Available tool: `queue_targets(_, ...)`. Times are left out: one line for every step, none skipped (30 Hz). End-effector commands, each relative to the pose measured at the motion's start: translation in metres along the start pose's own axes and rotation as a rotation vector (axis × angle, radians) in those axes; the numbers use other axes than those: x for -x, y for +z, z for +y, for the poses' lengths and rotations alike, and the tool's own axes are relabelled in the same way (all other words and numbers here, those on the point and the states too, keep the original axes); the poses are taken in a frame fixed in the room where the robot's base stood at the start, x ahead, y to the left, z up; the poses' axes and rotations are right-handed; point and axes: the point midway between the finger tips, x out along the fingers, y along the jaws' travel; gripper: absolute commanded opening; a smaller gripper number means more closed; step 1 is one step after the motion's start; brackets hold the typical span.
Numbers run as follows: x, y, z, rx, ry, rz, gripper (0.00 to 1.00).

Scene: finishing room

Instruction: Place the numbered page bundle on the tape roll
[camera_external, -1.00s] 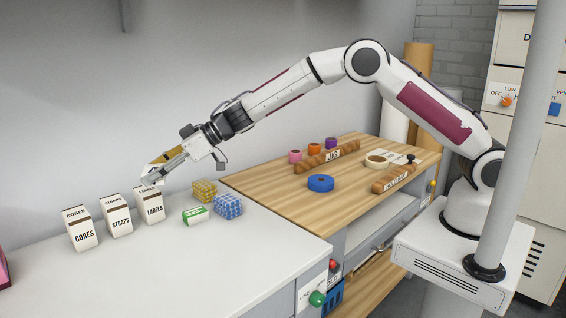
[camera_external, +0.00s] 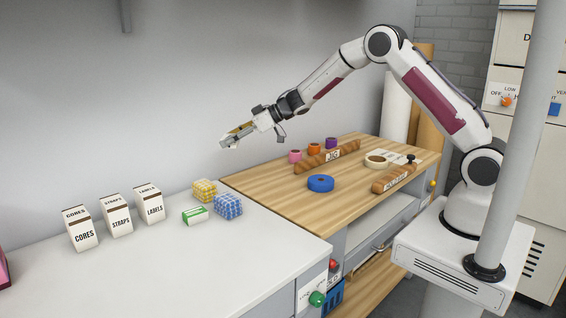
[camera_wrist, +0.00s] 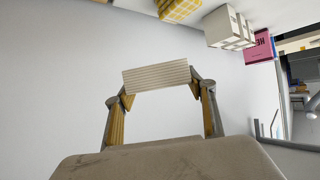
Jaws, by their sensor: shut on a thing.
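My gripper (camera_external: 232,139) is up in the air, near the gap between the white counter and the wooden bench. It is shut on a pale, ridged-edged block (camera_wrist: 157,77), which looks like the page bundle; no number is visible on it. The block spans between both fingertips in the wrist view. On the wooden bench, a blue tape roll (camera_external: 320,183) lies flat with a hole in its middle. A cream roll (camera_external: 376,162) lies farther back right, on or beside a sheet. Smaller pink (camera_external: 295,156), orange (camera_external: 314,148) and purple (camera_external: 331,143) rolls stand at the back.

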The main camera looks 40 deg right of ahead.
Motion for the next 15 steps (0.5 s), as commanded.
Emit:
queue_targets(0.011, 0.005, 0.016, -0.01, 0.019, 0.001, 0.29)
queue_targets(0.017, 0.009, 0.024, -0.014, 0.026, 0.0, 0.29)
queue_targets(0.024, 0.013, 0.034, -0.021, 0.037, 0.001, 0.29)
queue_targets(0.03, 0.016, 0.041, -0.025, 0.045, 0.001, 0.29)
queue_targets(0.036, 0.019, 0.048, -0.03, 0.053, 0.001, 0.29)
queue_targets(0.043, 0.024, 0.057, -0.035, 0.064, 0.0, 0.29)
queue_targets(0.05, 0.027, 0.065, -0.039, 0.073, 0.0, 0.29)
queue_targets(0.056, 0.03, 0.071, -0.043, 0.081, 0.001, 0.29)
queue_targets(0.064, 0.035, 0.081, -0.05, 0.092, 0.001, 0.29)
queue_targets(0.07, 0.038, 0.087, -0.055, 0.1, 0.0, 0.29)
queue_targets(0.076, 0.042, 0.093, -0.059, 0.108, 0.001, 0.29)
queue_targets(0.085, 0.046, 0.102, -0.065, 0.119, 0.0, 0.29)
queue_targets(0.091, 0.05, 0.108, -0.07, 0.128, 0.0, 0.29)
queue_targets(0.098, 0.053, 0.114, -0.074, 0.137, 0.0, 0.29)
queue_targets(0.107, 0.058, 0.122, -0.081, 0.149, 0.0, 0.29)
